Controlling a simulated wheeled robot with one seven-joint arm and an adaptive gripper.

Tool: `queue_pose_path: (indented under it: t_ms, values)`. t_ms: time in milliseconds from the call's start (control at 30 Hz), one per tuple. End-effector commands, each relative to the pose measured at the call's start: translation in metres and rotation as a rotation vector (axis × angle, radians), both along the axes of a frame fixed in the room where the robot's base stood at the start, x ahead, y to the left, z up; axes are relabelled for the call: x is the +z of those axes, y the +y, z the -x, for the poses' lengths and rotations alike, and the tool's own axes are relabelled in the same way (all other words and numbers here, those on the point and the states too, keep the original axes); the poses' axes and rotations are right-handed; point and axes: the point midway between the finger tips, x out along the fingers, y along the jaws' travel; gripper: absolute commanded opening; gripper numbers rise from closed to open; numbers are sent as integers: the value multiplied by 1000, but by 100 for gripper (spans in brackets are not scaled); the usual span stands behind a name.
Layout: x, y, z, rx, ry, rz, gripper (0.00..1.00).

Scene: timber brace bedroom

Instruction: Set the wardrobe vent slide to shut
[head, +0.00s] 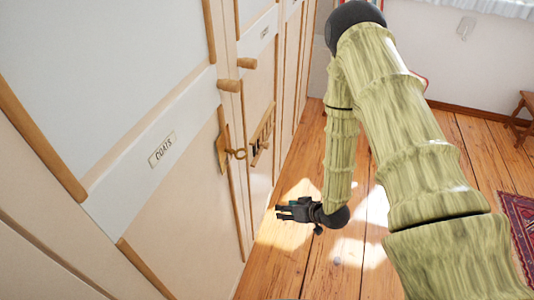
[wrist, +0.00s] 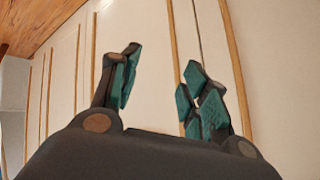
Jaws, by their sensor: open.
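The wardrobe (head: 180,190) fills the left of the head view, with cream panels and wooden strips. A small wooden fitting with dark slots (head: 262,136) sits on its farther door and looks like the vent slide. A small knob or tab shows near its lower part, but its setting is too small to tell. My gripper (head: 282,211) is open and empty, below and a little right of the fitting, apart from the wardrobe. In the wrist view my gripper's teal-padded fingers (wrist: 156,86) are spread before plain wardrobe panels (wrist: 155,35); the fitting does not show there.
A brass key (head: 236,153) sticks out of a lock plate on the nearer door, beside the fitting. Two wooden knobs (head: 246,63) stick out above. A "COATS" label (head: 162,149) is on the nearer door. Wooden floor (head: 300,255) is clear near my gripper; a red rug (head: 520,225) lies far right.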

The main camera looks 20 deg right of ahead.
Motion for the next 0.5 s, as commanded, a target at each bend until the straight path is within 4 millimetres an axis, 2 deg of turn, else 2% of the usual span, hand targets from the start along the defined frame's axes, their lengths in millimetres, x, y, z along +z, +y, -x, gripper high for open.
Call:
queue_pose_path:
  t_ms: [33, 100, 200, 333, 500]
  values:
    - [3, -7, -31, 27, -91, -40, 46]
    - [21, -13, -64, 80, -203, -102, 46]
    - [51, -24, -101, 164, -349, -186, 46]
    - [88, -40, -128, 285, -495, -284, 46]
    - [122, -58, -138, 415, -598, -373, 46]
